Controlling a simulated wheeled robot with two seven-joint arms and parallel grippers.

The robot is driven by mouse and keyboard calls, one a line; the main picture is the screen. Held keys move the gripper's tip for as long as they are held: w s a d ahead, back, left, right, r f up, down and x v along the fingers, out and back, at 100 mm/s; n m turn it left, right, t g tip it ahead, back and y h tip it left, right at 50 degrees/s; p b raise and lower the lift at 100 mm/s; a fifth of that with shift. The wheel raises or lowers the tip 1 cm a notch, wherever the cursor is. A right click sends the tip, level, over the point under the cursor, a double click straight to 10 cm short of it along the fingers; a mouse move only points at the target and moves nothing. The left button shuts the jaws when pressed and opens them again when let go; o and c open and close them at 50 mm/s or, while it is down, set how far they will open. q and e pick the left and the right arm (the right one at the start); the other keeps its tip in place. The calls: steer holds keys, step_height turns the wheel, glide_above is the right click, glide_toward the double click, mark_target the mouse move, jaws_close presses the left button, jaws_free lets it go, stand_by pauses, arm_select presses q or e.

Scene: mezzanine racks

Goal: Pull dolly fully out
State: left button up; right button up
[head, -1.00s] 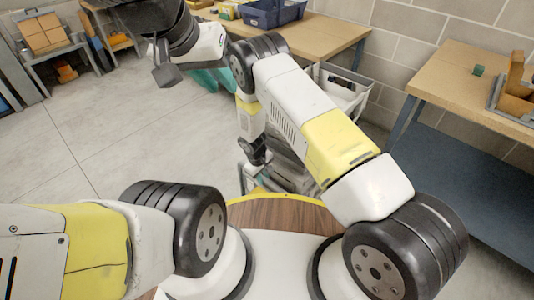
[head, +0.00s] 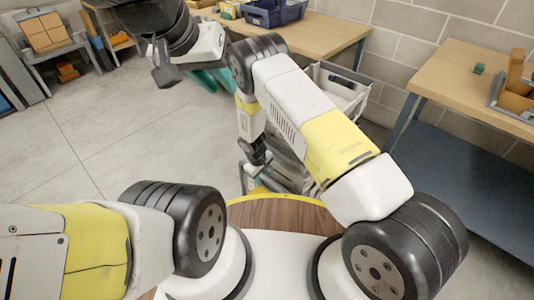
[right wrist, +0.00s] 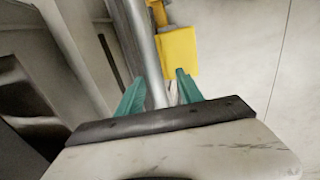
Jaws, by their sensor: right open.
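The dolly shows in the head view as a metal handle frame (head: 243,178) beside stacked grey crates (head: 290,172), partly hidden behind my right arm. In the right wrist view a silver upright bar (right wrist: 148,50) stands between the teal fingers of my right gripper (right wrist: 160,76). The fingers are open around the bar; I cannot tell whether they touch it. In the head view my right gripper's fingers are hidden below the black wrist. My left gripper (head: 203,76) is at the upper left, away from the dolly, partly hidden; its finger state is unclear.
A wooden workbench (head: 320,35) carries a blue bin (head: 272,12) at the back. Another bench (head: 460,85) with a blue lower shelf (head: 440,175) stands at the right. A yellow block (right wrist: 179,50) is close beside the bar. Open floor (head: 120,130) lies to the left.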

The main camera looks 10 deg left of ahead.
step_height(320, 180, up, 8)
steer(key=s, duration=0.1)
steer(key=shift+a+f, duration=0.15)
steer(key=shift+a, duration=0.3)
steer(key=shift+s, duration=0.1)
